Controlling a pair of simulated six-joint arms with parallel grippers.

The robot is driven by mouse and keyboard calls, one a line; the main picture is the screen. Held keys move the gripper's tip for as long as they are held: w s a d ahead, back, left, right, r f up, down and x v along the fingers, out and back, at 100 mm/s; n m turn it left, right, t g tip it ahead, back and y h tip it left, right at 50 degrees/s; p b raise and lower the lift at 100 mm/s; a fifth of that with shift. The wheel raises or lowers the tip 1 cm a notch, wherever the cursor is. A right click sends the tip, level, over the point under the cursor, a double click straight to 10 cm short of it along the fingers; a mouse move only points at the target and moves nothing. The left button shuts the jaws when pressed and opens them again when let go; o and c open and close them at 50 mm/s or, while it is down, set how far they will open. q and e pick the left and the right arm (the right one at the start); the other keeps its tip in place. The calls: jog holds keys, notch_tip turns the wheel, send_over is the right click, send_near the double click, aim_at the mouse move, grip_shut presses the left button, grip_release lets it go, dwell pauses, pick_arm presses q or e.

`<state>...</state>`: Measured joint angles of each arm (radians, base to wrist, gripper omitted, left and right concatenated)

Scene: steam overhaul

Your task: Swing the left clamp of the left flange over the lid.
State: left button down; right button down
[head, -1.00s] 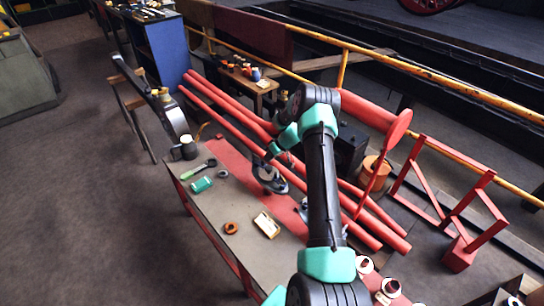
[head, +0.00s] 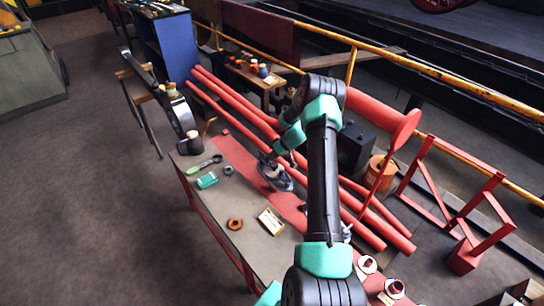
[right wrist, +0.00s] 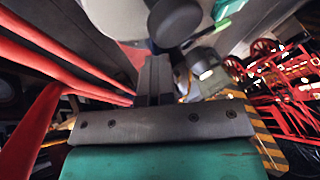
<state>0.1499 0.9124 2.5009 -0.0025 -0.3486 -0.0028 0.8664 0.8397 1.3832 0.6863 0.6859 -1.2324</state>
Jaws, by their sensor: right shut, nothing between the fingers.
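The left flange (head: 278,180) is a grey metal piece with a round lid, on the red strip of the workbench. My right gripper (head: 268,158) is right above it, reaching in from the upper right, and hides part of its far side. In the right wrist view the gripper's fingers (right wrist: 154,78) are together with nothing between them. A dark round knob-like part (right wrist: 173,22) shows just beyond the fingertips. I cannot make out the left clamp's exact position or whether the fingers touch it. My left gripper is not in view.
My right arm covers the bench's right part.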

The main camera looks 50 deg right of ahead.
jog(key=shift+a+f, duration=0.1)
jog(key=shift+a, duration=0.25)
jog(key=s+d+r, duration=0.6)
jog(key=d+r, duration=0.1)
jog(key=r, duration=0.1)
jog(key=shift+s+d+r, duration=0.15)
jog(key=shift+s, duration=0.25)
